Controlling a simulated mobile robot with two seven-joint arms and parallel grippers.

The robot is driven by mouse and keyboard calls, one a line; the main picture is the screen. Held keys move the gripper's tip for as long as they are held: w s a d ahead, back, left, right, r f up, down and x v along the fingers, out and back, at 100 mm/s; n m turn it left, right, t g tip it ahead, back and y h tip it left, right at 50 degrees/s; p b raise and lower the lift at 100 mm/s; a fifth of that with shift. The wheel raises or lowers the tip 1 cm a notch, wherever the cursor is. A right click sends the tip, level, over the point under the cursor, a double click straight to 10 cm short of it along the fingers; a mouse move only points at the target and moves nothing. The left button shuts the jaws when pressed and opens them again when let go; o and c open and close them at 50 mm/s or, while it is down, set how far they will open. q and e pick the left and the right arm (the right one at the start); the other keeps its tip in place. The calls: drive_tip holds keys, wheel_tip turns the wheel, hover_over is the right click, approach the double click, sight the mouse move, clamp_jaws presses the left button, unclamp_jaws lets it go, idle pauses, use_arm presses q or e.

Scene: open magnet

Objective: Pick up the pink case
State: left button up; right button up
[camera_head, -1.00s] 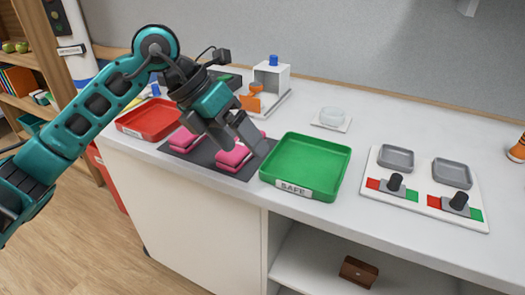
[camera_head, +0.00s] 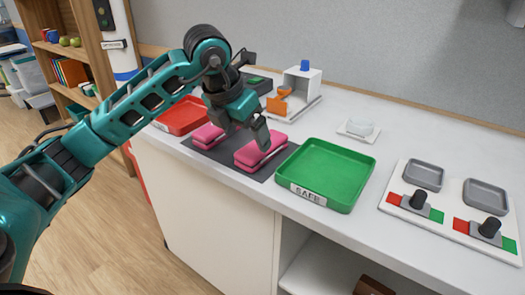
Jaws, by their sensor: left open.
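Two pink cases lie on a dark grey mat (camera_head: 226,157) on the white counter. The right-hand pink case (camera_head: 259,153) is beside the green tray. The left-hand pink case (camera_head: 207,138) is nearer the red tray and partly hidden by my gripper. My left gripper (camera_head: 246,138) is open and empty, its fingers pointing down over the mat. One finger overlaps the right-hand case in the picture. I cannot tell whether it touches. My right gripper is not in view.
A green tray (camera_head: 303,189) labelled SAFE stands just right of the mat. A red tray (camera_head: 178,125) is at its left. A white stand with an orange part (camera_head: 277,104) is behind. A white panel with grey dishes (camera_head: 452,231) is at right.

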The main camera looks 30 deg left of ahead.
sight(252, 150)
use_arm(q)
drive_tip(key=x, duration=0.5)
drive_tip(key=shift+s+f, duration=0.2)
drive_tip(key=shift+s, duration=0.05)
drive_tip(key=c, duration=1.1)
